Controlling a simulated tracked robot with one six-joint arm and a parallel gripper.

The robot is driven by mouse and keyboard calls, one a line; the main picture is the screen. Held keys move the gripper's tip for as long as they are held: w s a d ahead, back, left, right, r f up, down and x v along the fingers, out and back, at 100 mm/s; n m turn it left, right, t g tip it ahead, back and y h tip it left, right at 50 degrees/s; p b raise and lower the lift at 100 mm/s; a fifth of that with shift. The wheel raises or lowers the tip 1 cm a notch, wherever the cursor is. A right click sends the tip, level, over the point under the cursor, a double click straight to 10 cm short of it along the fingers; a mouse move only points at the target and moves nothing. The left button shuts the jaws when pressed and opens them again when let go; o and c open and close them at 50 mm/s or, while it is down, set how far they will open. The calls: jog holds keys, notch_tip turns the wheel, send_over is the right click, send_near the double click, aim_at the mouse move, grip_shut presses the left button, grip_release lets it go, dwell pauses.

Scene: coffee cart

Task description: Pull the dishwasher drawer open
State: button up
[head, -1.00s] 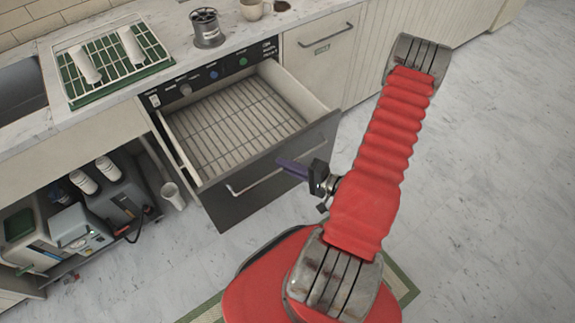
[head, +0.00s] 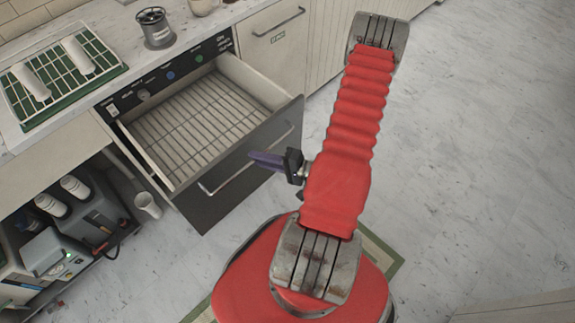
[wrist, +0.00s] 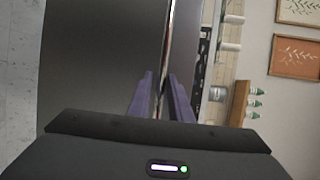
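The dishwasher drawer (head: 240,145) stands well out from the counter front, its wire rack (head: 190,118) showing inside. Its dark front carries a long metal handle (head: 215,187). My gripper (head: 262,160) is at the middle of this handle, its purple fingers reaching in from the right. In the wrist view the two fingers (wrist: 162,95) stand either side of the thin bright handle bar (wrist: 166,45), close to it, and look shut on it. The exact contact at the fingertips is too small to see.
A green rack (head: 60,75) with white cups and a metal canister (head: 155,30) stand on the counter. Floor at right (head: 470,150) is clear.

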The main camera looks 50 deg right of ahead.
jog(key=v, duration=1.2)
jog(key=shift+s, duration=0.3)
dwell(0.6)
